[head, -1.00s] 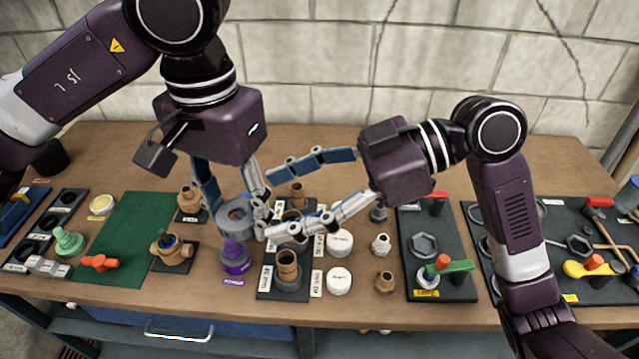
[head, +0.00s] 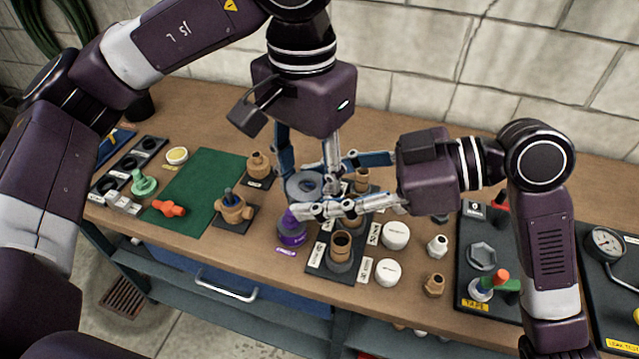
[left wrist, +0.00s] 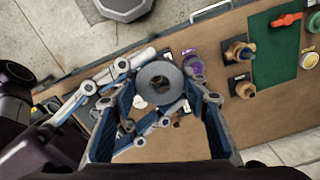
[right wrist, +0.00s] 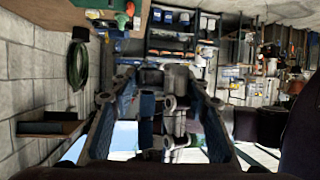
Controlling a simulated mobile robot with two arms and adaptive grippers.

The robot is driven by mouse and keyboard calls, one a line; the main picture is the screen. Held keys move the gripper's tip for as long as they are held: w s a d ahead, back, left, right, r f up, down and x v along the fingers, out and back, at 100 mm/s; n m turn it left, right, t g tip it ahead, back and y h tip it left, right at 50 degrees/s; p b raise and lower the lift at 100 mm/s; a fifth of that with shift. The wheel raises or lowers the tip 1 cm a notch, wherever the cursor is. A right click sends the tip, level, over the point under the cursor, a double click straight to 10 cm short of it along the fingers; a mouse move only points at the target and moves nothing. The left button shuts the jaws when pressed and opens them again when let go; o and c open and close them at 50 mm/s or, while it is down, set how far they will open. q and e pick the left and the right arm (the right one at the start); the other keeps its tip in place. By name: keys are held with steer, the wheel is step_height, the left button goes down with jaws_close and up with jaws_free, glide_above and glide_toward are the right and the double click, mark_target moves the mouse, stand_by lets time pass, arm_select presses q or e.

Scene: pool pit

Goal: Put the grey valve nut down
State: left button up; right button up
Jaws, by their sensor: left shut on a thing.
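The grey valve nut (head: 296,190), a thick ring, is at my left gripper (head: 310,187) in the head view, behind the purple fitting (head: 291,236). In the left wrist view the nut (left wrist: 147,76) is between the left fingers, which are shut on it. I cannot tell whether its underside touches the bench. My right gripper (head: 318,190) reaches in from the right with its fingers spread, close beside the nut and crossing the left fingers. Its far fingertip is hidden behind the left gripper. The right wrist view also shows the right gripper (right wrist: 162,100) open.
A black mat (head: 318,262) with brown sockets is in front of the grippers. White caps (head: 396,235) stand to its right. A brass valve (head: 234,209) stands left, beside a mostly clear green mat (head: 195,198). Bare wood (head: 210,120) lies behind.

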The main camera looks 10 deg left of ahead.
steer(key=shift+w, duration=0.1)
steer(key=shift+c, duration=1.2)
arm_select(q)
steer(key=o, duration=1.3)
steer(key=shift+s+d, duration=0.1)
steer(key=shift+s, duration=0.05)
arm_select(e)
steer(key=shift+w, duration=0.1)
steer(key=shift+c, duration=0.8)
